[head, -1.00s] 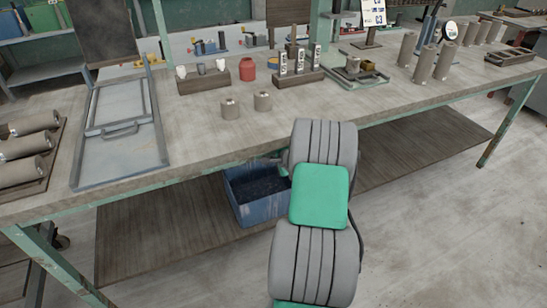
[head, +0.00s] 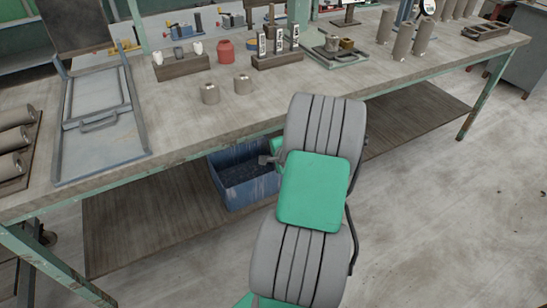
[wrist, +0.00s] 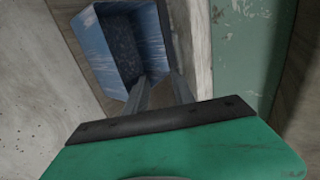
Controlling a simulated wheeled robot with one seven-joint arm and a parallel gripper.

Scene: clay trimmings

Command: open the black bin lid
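No black bin lid can be made out in either view. A blue bin (head: 247,194) stands on the low wooden shelf under the workbench, its top uncovered. Its inside shows a dark speckled surface; I cannot tell whether this is its floor or contents. The wrist view also shows the bin (wrist: 100,58), at the upper left beyond the fingers. My gripper (head: 268,161) is at the bin's right side in the head view, mostly hidden by my arm. In the wrist view my gripper (wrist: 160,78) has its two fingers apart with nothing seen between them.
The workbench (head: 185,125) overhangs the bin. On it are a blue-grey metal tray (head: 100,142), several clay cylinders (head: 401,40), a red jar (head: 225,50) and wooden blocks. The lower shelf (head: 145,225) is bare left of the bin. Open floor (head: 430,210) lies at the right.

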